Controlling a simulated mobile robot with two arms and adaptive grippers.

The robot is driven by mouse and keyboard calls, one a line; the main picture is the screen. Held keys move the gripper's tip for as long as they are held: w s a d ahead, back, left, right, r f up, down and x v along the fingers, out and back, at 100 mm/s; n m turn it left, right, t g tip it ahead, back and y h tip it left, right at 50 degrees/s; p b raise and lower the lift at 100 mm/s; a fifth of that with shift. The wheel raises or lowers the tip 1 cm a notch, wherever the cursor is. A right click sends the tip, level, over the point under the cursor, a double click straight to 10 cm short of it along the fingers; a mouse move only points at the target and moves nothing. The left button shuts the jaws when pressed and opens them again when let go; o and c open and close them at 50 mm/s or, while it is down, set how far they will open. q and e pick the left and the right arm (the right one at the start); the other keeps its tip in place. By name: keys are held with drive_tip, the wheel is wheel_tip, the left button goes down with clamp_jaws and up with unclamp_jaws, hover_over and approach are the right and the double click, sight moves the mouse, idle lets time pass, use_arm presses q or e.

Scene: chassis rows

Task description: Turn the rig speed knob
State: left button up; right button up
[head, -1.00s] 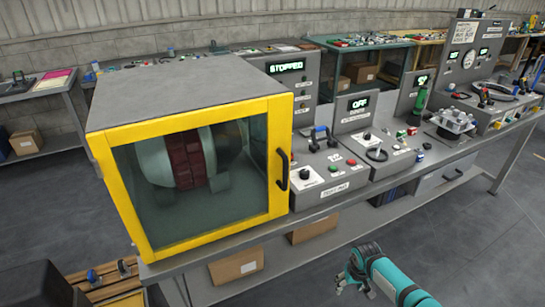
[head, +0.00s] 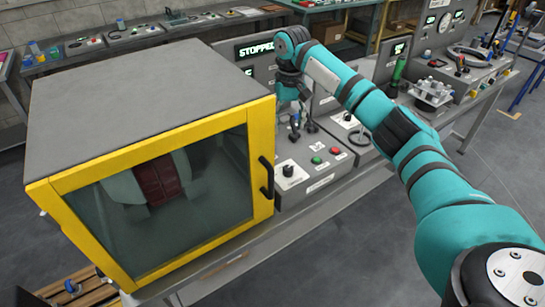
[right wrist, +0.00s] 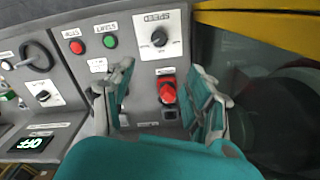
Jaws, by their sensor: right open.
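The rig speed knob (head: 288,170) is a black dial on a white plate on the sloped grey panel beside the yellow-framed enclosure. In the right wrist view the knob (right wrist: 159,38) shows near the top, on its plate, under an upside-down label. My right gripper (head: 295,122) is above the back part of this panel, behind the knob and apart from it. In the right wrist view its two fingers are spread and empty, with a red switch-like part (right wrist: 167,93) showing between them. My left gripper is not in view.
A green button (head: 316,160) and a red button (head: 335,150) sit right of the knob. The enclosure's yellow frame (head: 262,150) with its black handle (head: 267,177) stands close on the left. A display (head: 254,50) reads STOPPED. The floor in front is clear.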

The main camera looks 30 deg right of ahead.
drive_tip(key=p, duration=0.2)
hover_over(288, 168)
wheel_tip(288, 168, down, 9)
drive_tip(key=shift+r, duration=0.2)
wheel_tip(288, 168, down, 7)
drive_tip(key=shift+f+p, duration=0.1)
drive_tip(key=shift+p, duration=0.2)
drive_tip(key=shift+f, duration=0.5)
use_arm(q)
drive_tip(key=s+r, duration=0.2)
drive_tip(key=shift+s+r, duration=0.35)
use_arm(e)
clamp_jaws()
